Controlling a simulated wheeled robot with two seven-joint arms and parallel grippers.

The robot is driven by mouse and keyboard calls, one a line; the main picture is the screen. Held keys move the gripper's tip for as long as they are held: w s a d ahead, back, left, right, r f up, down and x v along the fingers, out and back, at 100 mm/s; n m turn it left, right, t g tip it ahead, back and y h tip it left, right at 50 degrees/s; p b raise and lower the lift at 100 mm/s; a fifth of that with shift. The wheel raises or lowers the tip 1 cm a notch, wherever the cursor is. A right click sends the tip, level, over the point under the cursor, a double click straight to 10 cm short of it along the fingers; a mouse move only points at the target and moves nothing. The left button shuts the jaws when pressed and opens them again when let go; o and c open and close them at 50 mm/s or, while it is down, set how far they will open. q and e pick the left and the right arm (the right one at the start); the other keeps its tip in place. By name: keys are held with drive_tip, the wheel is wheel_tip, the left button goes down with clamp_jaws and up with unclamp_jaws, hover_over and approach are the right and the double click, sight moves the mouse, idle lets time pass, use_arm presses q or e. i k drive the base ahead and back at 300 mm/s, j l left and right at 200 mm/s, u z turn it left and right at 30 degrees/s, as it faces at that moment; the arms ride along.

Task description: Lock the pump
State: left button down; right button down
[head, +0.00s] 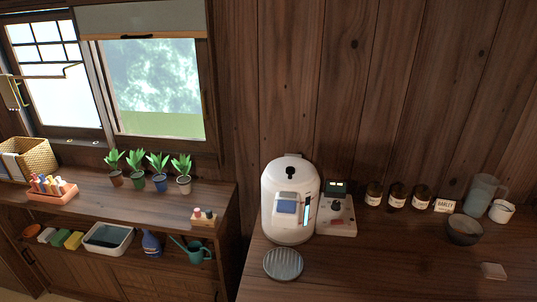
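A white rounded electric pot (290,199) stands upright on the dark wooden counter at the centre right. It has a dark knob-like mark near its top, a blue-grey panel on the front and a narrow light-blue vertical strip. Which part is the pump lock, and its state, I cannot tell at this size. A round grey ribbed dish (283,264) lies on the counter in front of the pot. Neither of my grippers shows in the head view.
A beige control box (337,216) stands close to the pot's right. Brown jars (397,196), a dark bowl (464,229), a clear pitcher (482,195) and a white cup (502,211) stand further right. The counter's front middle is clear.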

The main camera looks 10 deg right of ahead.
sight(283, 194)
drive_tip(key=l+u, duration=0.35)
drive_tip(key=k+l+u, duration=0.1)
drive_tip(key=l+u, duration=0.25)
drive_tip(key=k+l+u, duration=0.1)
drive_tip(key=l+u, duration=0.3)
